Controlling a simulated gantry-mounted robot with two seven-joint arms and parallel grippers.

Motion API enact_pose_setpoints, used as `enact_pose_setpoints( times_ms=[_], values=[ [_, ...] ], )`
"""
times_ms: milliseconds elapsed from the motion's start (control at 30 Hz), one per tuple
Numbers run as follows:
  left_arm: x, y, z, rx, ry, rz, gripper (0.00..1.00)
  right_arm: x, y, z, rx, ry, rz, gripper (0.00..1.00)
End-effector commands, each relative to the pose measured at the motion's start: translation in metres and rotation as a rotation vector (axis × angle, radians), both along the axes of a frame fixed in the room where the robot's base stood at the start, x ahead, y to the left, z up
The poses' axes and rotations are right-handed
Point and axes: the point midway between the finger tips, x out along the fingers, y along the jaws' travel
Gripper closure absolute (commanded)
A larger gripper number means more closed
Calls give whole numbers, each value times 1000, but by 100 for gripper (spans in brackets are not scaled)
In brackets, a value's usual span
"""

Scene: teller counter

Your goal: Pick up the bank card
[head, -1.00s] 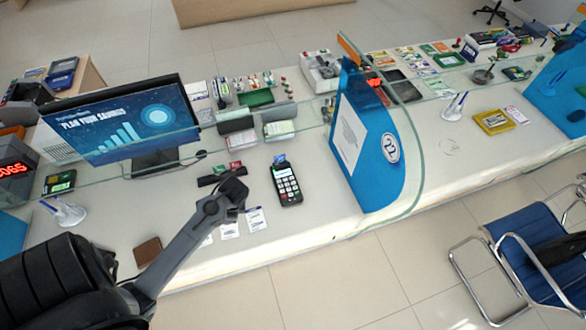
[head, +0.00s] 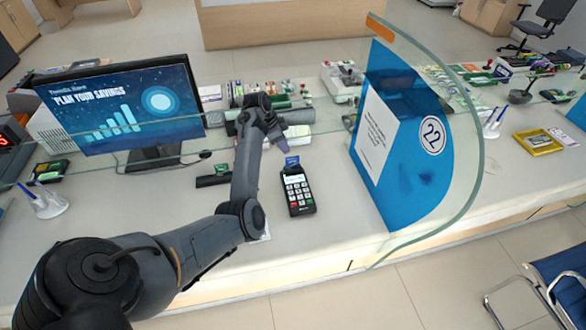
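A blue bank card (head: 292,160) sticks up out of the top end of a dark card terminal (head: 298,191) on the counter. My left gripper (head: 280,141) is just above and left of the card in the picture. A small gap shows between them, and I cannot tell how far above the counter the gripper is. Its fingers are too small and dark to tell whether they are open or shut. The card's lower part is hidden in the terminal. My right gripper is not in view.
A monitor (head: 126,111) stands at the left behind a glass screen. A blue divider marked 22 (head: 416,170) with curved glass stands to the right of the terminal. A pen holder (head: 47,204) is at the far left. The counter between terminal and divider is clear.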

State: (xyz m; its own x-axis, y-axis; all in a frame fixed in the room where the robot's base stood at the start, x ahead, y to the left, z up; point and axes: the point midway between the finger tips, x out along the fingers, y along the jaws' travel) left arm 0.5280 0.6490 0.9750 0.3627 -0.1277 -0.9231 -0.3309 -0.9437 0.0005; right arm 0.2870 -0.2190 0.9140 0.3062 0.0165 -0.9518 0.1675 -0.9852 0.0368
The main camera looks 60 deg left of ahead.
Motion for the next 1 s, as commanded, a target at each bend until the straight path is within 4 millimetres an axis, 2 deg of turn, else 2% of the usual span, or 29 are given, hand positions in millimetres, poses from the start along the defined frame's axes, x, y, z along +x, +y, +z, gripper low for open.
enact_pose_setpoints(
  times_ms=[200, 467, 800, 1000],
  values=[
    [10, -4, -28, -1, 1, 0, 68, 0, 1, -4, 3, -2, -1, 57],
    [15, -5, -41, 1, 1, 0, 68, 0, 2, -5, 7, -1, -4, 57],
    [29, -9, -79, 1, 3, 1, 68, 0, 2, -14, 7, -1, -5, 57],
    [32, -10, -86, 3, 2, 1, 68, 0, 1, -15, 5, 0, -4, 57]
  ],
)
